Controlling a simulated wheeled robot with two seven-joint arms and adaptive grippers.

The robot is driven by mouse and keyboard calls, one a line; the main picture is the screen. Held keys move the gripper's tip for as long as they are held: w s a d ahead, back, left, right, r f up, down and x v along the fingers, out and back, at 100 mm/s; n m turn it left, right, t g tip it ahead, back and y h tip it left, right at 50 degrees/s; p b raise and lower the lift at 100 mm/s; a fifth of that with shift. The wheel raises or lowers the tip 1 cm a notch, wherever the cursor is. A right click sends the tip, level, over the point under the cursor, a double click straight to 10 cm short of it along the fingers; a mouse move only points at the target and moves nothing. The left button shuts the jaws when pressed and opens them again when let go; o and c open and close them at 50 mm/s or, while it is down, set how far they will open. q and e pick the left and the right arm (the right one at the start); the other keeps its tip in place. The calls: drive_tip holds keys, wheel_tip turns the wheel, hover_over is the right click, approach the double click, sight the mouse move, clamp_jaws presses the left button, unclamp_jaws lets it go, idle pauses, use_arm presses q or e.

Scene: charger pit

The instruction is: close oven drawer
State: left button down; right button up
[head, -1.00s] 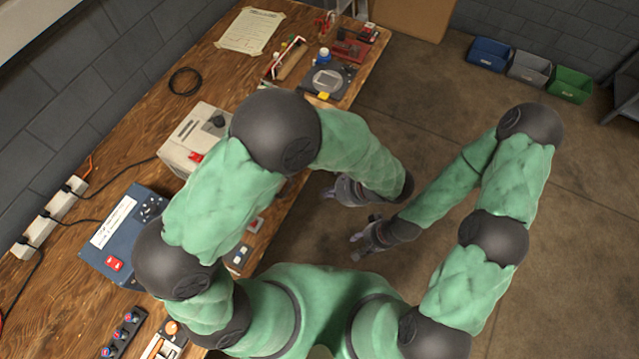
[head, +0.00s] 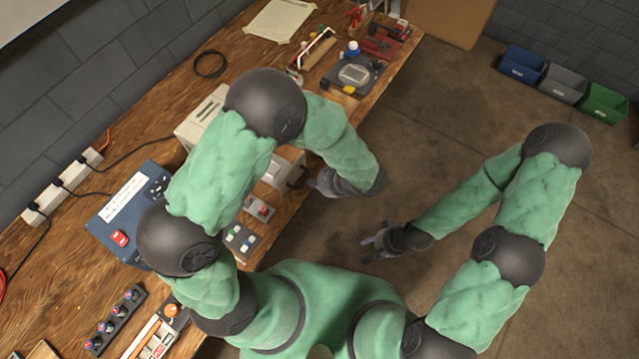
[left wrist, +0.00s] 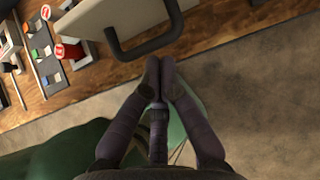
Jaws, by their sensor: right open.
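The oven (head: 203,116) is a beige box on the wooden bench, partly hidden behind my left arm. Its drawer (head: 272,173) juts out toward the bench's front edge, with a dark handle (head: 298,176). In the left wrist view the pale drawer front (left wrist: 105,22) and its dark bar handle (left wrist: 150,46) show at the top. My left gripper (head: 318,184) is just in front of the handle. In the wrist view its fingertips (left wrist: 159,68) are together, empty, close below the handle; contact is unclear. My right gripper (head: 370,248) is open and empty over the floor, away from the bench.
A blue box (head: 130,210) and a power strip (head: 62,186) lie on the bench left of the oven. Small switch blocks (head: 240,239) sit near the front edge. A dark device (head: 352,75) stands farther back.

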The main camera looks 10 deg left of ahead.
use_arm(q)
drive_tip(key=b, duration=0.1)
hover_over(276, 169)
drive_tip(key=shift+a, duration=0.3)
use_arm(e)
drive_tip(key=shift+f, duration=0.65)
use_arm(q)
drive_tip(key=shift+d+r, duration=0.1)
drive_tip(key=shift+d, duration=0.2)
drive_tip(key=d, duration=0.1)
drive_tip(key=s+d+r, duration=0.1)
drive_tip(key=d+p, duration=0.1)
drive_tip(key=d, duration=0.1)
drive_tip(key=shift+s+r, duration=0.15)
drive_tip(key=shift+r, duration=0.2)
drive_tip(key=p+v, duration=0.2)
drive_tip(key=v, duration=0.6)
drive_tip(key=shift+s+d+r+p, duration=0.1)
drive_tip(key=shift+d+r+p, duration=0.05)
drive_tip(key=shift+r+p, duration=0.15)
use_arm(e)
drive_tip(key=r, duration=0.1)
drive_tip(key=s+d+r, duration=0.1)
drive_tip(key=r, duration=0.2)
drive_tip(key=shift+s+d, duration=0.2)
